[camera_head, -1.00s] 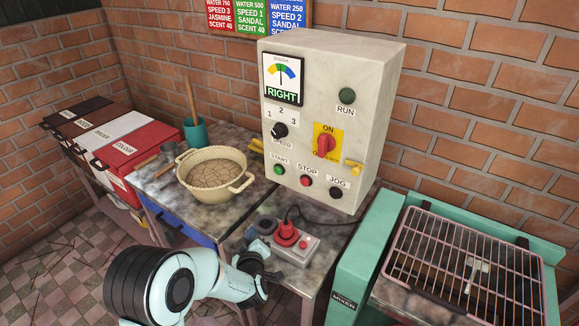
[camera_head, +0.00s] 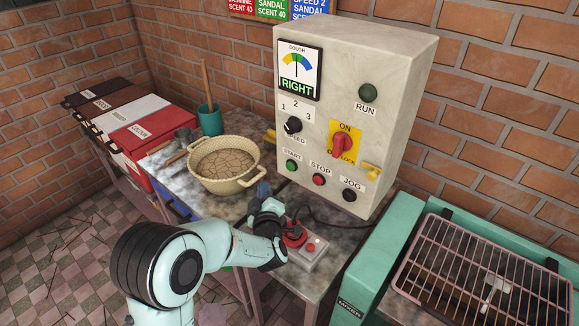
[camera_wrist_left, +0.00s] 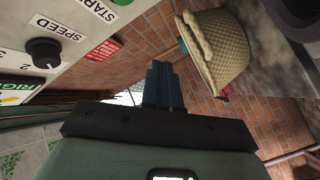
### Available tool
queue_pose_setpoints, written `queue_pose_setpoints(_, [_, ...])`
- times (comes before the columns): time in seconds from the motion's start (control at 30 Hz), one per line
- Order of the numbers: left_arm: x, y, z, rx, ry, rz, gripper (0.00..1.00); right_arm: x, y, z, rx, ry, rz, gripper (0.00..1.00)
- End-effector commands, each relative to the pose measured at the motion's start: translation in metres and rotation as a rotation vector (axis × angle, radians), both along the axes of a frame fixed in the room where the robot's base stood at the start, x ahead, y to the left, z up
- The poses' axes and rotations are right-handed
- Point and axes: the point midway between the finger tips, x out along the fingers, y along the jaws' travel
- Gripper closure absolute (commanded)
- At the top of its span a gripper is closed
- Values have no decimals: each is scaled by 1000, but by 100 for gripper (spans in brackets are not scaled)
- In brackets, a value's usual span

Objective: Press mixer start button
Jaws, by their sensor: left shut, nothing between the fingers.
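The control panel (camera_head: 352,110) is a pale box with a green START button (camera_head: 291,165) at its lower left. A red STOP button (camera_head: 319,179) and a black JOG button (camera_head: 349,195) sit beside it. My left gripper (camera_head: 263,188) is shut and empty, its blue fingertips pointing up, below and left of START and apart from it. In the left wrist view the shut fingers (camera_wrist_left: 163,85) show beside the panel's speed knob (camera_wrist_left: 44,52). The START label is partly in view there. The green mixer (camera_head: 378,262) with a wire grid stands at the right. My right gripper is not in view.
A cream bowl of dough (camera_head: 224,165) stands close left of my left gripper. The panel also has a red ON switch (camera_head: 342,145) and a dark green RUN lamp (camera_head: 368,93).

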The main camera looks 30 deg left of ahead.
Motion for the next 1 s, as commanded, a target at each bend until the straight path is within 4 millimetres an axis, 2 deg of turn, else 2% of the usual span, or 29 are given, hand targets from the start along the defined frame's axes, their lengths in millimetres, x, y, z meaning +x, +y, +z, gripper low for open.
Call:
queue_pose_setpoints(0.37, [54,-5,3,2,1,-1,100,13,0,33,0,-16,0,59])
queue_pose_setpoints(0.5, [67,-6,0,1,1,-2,100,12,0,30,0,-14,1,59])
queue_pose_setpoints(0.7, [77,-7,0,0,1,-1,100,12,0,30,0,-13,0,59])
queue_pose_setpoints(1.0, [78,-7,0,0,2,-2,100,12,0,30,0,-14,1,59])
